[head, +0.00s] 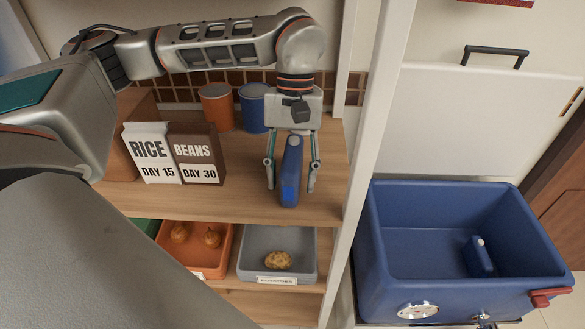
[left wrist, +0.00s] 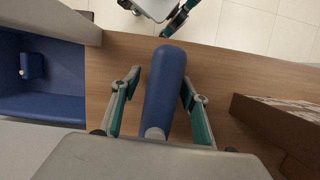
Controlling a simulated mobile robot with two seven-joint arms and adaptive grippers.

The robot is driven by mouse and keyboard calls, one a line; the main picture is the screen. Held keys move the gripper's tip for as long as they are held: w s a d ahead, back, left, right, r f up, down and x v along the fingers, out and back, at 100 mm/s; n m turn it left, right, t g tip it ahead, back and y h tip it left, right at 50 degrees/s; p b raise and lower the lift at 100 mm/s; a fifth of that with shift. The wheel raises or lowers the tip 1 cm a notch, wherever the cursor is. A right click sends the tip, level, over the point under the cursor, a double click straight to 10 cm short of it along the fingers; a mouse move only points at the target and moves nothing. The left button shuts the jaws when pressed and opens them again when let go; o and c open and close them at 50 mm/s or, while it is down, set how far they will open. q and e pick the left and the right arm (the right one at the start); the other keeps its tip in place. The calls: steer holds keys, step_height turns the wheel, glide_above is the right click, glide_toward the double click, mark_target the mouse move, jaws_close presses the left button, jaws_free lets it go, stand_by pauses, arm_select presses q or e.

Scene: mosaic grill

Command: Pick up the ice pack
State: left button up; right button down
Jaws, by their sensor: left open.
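A blue ice pack (head: 291,165) with a pale cap stands or lies at the front of the wooden shelf (head: 235,198). My left gripper (head: 290,187) is open over it, with one finger on each side and a visible gap to each. In the left wrist view the ice pack (left wrist: 165,90) lies lengthwise between the open fingers of my left gripper (left wrist: 161,82). Another blue ice pack (head: 481,256) lies in the blue cooler (head: 385,240) at right. Part of my right gripper (left wrist: 158,8) shows at the top of the left wrist view; its jaw state is unclear.
The rice box (head: 150,150) and beans box (head: 197,152) stand left of the gripper. An orange canister (head: 217,106) and a blue canister (head: 253,106) are behind. A white post (head: 370,120) separates shelf and cooler. Orange (head: 228,262) and grey (head: 250,240) bins sit below.

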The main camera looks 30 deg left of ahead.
arm_select(q)
steer(key=shift+f, duration=0.25)
stand_by(0.7)
jaws_close()
